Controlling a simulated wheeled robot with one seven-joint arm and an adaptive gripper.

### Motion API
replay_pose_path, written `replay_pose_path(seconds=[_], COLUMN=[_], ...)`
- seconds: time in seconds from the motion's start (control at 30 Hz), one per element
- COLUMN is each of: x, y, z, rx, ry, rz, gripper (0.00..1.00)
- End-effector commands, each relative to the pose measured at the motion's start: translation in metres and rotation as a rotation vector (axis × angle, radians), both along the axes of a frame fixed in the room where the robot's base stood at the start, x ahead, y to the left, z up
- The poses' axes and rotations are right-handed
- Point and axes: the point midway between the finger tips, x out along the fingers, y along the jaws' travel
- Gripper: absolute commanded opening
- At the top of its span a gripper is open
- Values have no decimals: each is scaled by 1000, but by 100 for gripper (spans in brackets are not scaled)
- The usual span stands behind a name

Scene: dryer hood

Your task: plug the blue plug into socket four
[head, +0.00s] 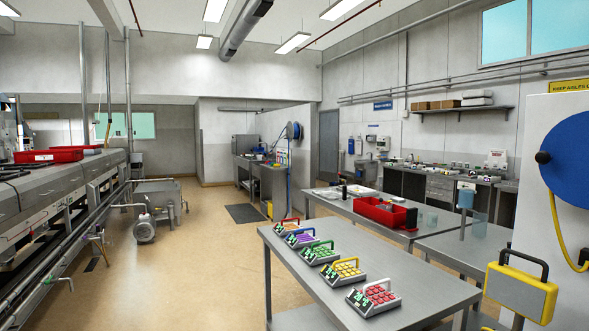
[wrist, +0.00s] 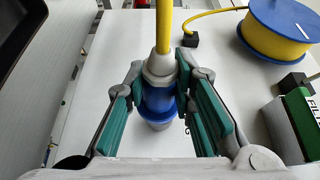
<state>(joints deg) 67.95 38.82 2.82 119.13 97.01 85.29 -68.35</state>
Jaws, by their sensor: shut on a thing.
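In the wrist view my gripper (wrist: 160,82) is shut on the blue plug (wrist: 158,100), with a teal-padded finger on each side. The plug has a grey collar at its top and a pale lower end. A thick yellow cable (wrist: 163,25) runs from the collar to the top edge of the picture. The plug is over a white surface; I cannot tell how far its lower end is from it. My gripper and the plug do not show in the head view. I cannot make out socket four in either view.
In the wrist view a yellow reel with a blue face (wrist: 280,28), a black block (wrist: 191,40) and a green-and-black box (wrist: 295,115) lie to the right. In the head view a steel table (head: 400,300) bears several keypad devices; open floor (head: 190,265) lies left of it.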

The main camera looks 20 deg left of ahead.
Motion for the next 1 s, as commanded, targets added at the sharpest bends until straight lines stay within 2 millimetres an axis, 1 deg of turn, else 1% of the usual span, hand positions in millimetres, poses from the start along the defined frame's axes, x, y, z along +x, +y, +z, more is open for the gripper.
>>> replay_pose_path(seconds=[0.1, 0.5, 0.6, 0.87, 0.97, 1.0], x=[-12, -45, -48, -48, -42, -35], y=[0, 1, 2, 2, 7, 13], z=[0, 0, 0, 0, -2, -4], rx=[0, 1, 1, 0, 2, 3], ry=[1, 1, 0, 0, 1, 1], rz=[-3, -2, -1, -1, 7, 13], gripper=[0, 0, 0, 0, 0, 0])
